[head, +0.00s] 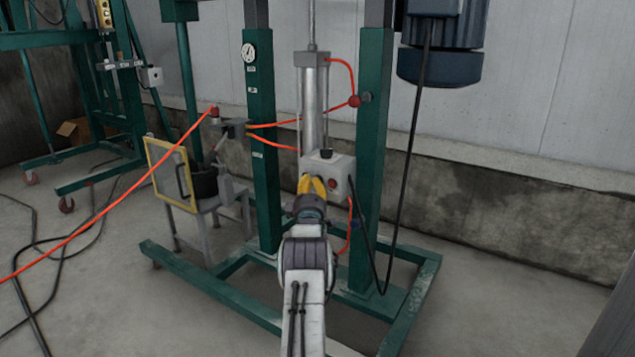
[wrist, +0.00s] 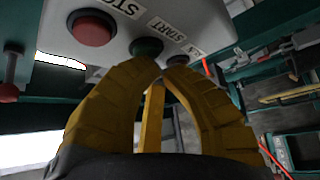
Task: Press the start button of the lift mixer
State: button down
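The lift mixer's pale control box (head: 342,168) is mounted between the green posts, with a red button (head: 332,184) on its face. In the wrist view the box (wrist: 125,12) carries a red button (wrist: 92,28) by the STOP label and a green button (wrist: 146,48) by the START label. A dark button (wrist: 178,60) is beside it. My gripper (head: 312,184) is at the box's front left. In the wrist view its yellow fingers (wrist: 155,68) meet at the tips, empty, right at the green button, partly covering its lower edge. I cannot tell whether they touch it.
The mixer's green posts (head: 374,130) and floor frame (head: 408,318) stand around the box. A blue motor (head: 440,62) hangs at upper right, its black cable looping down. A small stand with a yellow-framed guard (head: 150,165) is at left. Orange hoses cross the left side.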

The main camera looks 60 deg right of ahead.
jog(key=shift+d, duration=0.25)
jog(key=shift+a, duration=0.15)
dwell(0.3)
jog(key=shift+a, duration=0.65)
dwell(0.7)
